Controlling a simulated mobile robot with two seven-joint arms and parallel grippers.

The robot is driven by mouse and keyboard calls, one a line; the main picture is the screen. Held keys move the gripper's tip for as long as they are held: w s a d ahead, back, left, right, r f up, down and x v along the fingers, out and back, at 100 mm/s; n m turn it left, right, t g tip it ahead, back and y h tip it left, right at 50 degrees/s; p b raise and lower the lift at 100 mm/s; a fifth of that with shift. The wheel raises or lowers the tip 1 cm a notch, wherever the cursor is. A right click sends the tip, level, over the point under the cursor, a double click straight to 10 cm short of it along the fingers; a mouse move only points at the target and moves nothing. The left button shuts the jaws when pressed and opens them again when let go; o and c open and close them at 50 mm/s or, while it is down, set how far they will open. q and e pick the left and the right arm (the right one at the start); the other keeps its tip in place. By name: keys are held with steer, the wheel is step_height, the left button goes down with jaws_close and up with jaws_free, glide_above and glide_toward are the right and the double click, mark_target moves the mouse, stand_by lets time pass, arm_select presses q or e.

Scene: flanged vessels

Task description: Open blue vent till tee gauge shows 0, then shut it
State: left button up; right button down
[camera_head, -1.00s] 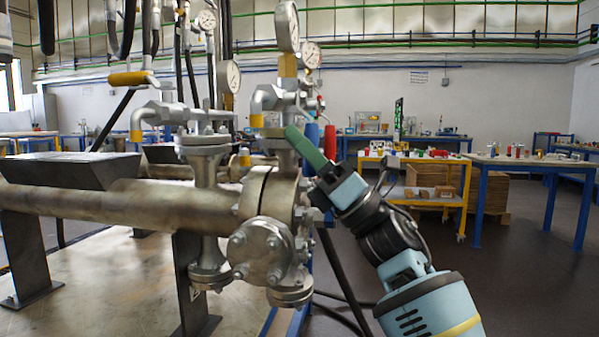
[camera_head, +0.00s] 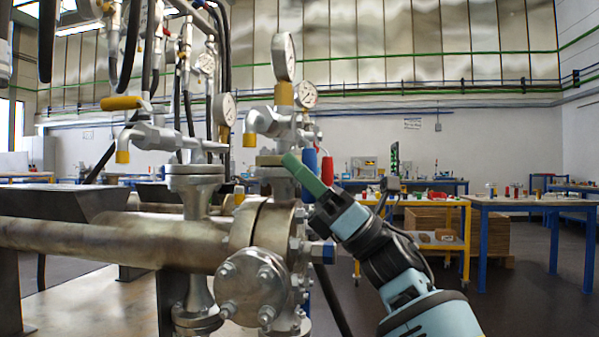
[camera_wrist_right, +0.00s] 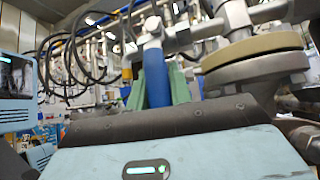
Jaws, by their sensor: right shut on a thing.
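My right gripper (camera_head: 303,174) has green fingers and is at the blue vent handle (camera_head: 309,161), beside the tee on the pipe end. In the right wrist view the blue handle (camera_wrist_right: 156,76) stands between the two green fingers (camera_wrist_right: 158,87), which are shut on it. A round white-faced gauge (camera_head: 284,56) stands upright above the tee on a yellow-banded stem. A second gauge (camera_head: 306,94) is just to its right and behind. The needles are too small to read. My left gripper is not in view.
A red handle (camera_head: 327,169) hangs close right of the blue one. A flanged pipe (camera_head: 185,240) runs left, with a bolted blind flange (camera_head: 253,284) in front. Another gauge (camera_head: 225,109) and a yellow-handled valve (camera_head: 122,103) are left. Benches (camera_head: 524,203) stand far right beyond open floor.

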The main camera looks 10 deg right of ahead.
steer(key=c, duration=1.5)
jaws_free()
steer(key=shift+d+r, duration=0.15)
steer(key=shift+r, duration=0.05)
steer(key=shift+c, duration=0.2)
steer(key=shift+o, duration=1.4)
steer(key=shift+f, duration=0.1)
steer(key=shift+f, duration=0.15)
steer(key=v, duration=0.7)
steer(key=shift+d+f+p, duration=0.2)
steer(key=shift+d+p, duration=0.05)
steer(key=shift+p, duration=0.1)
